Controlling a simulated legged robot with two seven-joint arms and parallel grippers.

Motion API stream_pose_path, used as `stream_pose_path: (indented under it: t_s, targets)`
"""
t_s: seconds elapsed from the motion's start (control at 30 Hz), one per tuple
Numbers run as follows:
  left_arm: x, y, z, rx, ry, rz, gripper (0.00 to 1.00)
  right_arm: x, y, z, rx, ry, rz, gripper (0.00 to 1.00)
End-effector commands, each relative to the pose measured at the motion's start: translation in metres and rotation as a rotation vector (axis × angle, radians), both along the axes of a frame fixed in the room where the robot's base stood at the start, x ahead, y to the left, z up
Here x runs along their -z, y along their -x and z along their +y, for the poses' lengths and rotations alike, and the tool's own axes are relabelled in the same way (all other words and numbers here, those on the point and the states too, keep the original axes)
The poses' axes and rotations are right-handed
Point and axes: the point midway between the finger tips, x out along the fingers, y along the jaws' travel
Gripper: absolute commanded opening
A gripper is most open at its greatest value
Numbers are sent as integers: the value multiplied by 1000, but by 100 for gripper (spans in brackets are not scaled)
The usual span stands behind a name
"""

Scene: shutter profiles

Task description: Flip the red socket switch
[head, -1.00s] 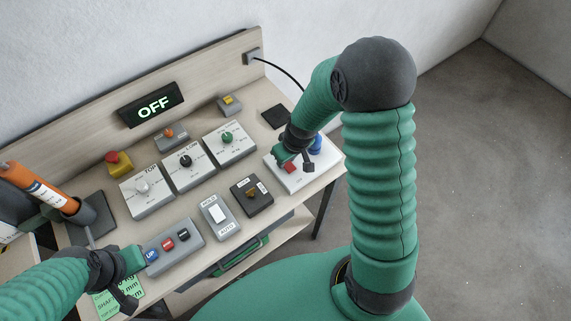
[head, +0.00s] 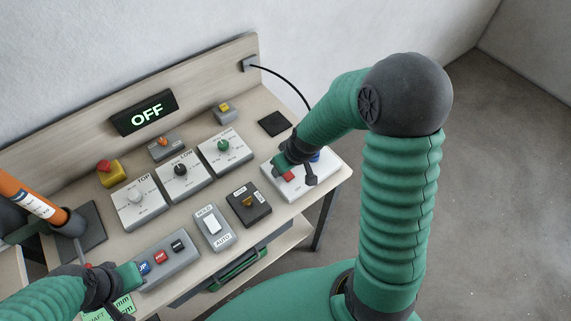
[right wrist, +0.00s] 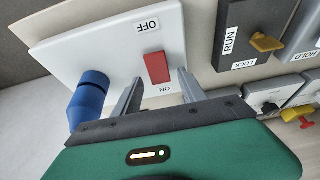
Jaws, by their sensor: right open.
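The red switch (head: 289,177) sits on the white socket box (head: 325,172) at the right end of the bench. In the right wrist view the red rocker (right wrist: 157,68) lies between the labels OFF and ON on the white plate (right wrist: 90,45). My right gripper (right wrist: 159,80) is open, its fingers on either side of the rocker's near end; whether they touch it cannot be told. In the head view the right gripper (head: 297,172) partly covers the box. My left gripper (head: 128,290) is by the button box at lower left; its jaws are unclear.
A blue plug (right wrist: 88,100) stands in the socket box beside the switch. A dark RUN/LOCK box (head: 249,204) and a HOLD/AUTO box (head: 212,228) stand to the left. The display (head: 145,112) reads OFF. A black cable (head: 285,77) runs behind the right arm.

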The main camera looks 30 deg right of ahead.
Motion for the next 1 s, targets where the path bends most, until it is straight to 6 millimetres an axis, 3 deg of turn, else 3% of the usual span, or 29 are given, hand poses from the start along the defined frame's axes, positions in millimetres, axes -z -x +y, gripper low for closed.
stream_pose_path:
  t_s: [0.17, 0.5, 0.63, 0.8, 1.0]
  targets:
    - [-2, 0, 0, 0, 0, 0, 0, -19, 5, -1, 0, 2, -4, 49]
    - [-9, 0, 0, 0, 0, 0, 0, -110, 39, -4, 1, 3, -7, 49]
    - [-12, 0, 0, 0, 0, 0, 0, -137, 50, -5, 1, 2, -4, 49]
    - [-13, 0, 0, 0, 0, 0, 0, -155, 57, -5, 0, 1, -1, 49]
    - [-12, 0, 0, 0, 0, 0, 0, -156, 58, -5, 1, 0, 1, 49]
